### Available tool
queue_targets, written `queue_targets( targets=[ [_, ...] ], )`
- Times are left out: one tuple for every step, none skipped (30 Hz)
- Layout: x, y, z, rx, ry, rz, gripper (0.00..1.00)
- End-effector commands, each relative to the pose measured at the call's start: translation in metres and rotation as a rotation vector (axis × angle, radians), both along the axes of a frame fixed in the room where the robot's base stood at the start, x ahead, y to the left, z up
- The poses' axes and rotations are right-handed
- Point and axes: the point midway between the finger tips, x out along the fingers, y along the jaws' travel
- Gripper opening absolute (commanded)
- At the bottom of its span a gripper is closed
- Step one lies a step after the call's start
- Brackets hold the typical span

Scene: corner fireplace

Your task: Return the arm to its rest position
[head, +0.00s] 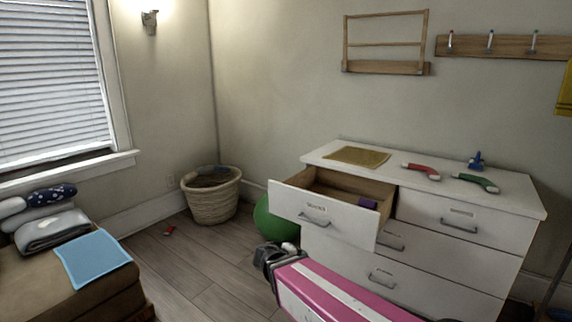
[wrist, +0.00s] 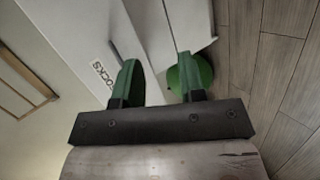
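My arm (head: 335,292), pink with a white stripe, reaches in from the lower right of the head view. It ends in my dark gripper (head: 268,258), low in front of the dresser (head: 455,248) and below the pulled-out upper left drawer (head: 322,213). In the wrist view my gripper (wrist: 157,62) has its two green fingers spread, with nothing seen between them. A drawer front with a "SOCKS" label (wrist: 103,75) shows beside the left finger. The drawer holds a purple item (head: 368,203).
A green ball (head: 272,222) lies on the floor behind my gripper, next to the dresser. A wicker basket (head: 211,196) stands in the corner. A red item (head: 169,230) lies on the floor. A brown ottoman (head: 95,285) is at left. Floor between is mostly clear.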

Motion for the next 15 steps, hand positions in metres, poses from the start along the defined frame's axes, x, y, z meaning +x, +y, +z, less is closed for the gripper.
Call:
queue_targets(
  targets=[
    [-0.002, -0.014, -0.005, 0.035, 0.025, -0.037, 0.37],
    [-0.003, -0.021, -0.009, 0.060, 0.044, -0.061, 0.37],
    [-0.005, -0.032, -0.014, 0.099, 0.071, -0.096, 0.37],
    [-0.007, -0.039, -0.018, 0.130, 0.090, -0.122, 0.37],
    [-0.009, -0.047, -0.022, 0.163, 0.111, -0.151, 0.37],
    [-0.012, -0.057, -0.028, 0.207, 0.137, -0.185, 0.37],
    [-0.014, -0.064, -0.032, 0.241, 0.156, -0.212, 0.37],
    [-0.017, -0.071, -0.035, 0.276, 0.174, -0.237, 0.37],
    [-0.020, -0.079, -0.040, 0.322, 0.197, -0.270, 0.37],
    [-0.022, -0.084, -0.043, 0.358, 0.214, -0.294, 0.37],
    [-0.024, -0.090, -0.046, 0.394, 0.229, -0.319, 0.37],
    [-0.028, -0.097, -0.050, 0.443, 0.249, -0.349, 0.37],
    [-0.030, -0.102, -0.052, 0.480, 0.263, -0.371, 0.37],
    [-0.032, -0.106, -0.054, 0.519, 0.276, -0.395, 0.37],
    [-0.035, -0.112, -0.057, 0.569, 0.292, -0.422, 0.37]
  ],
)
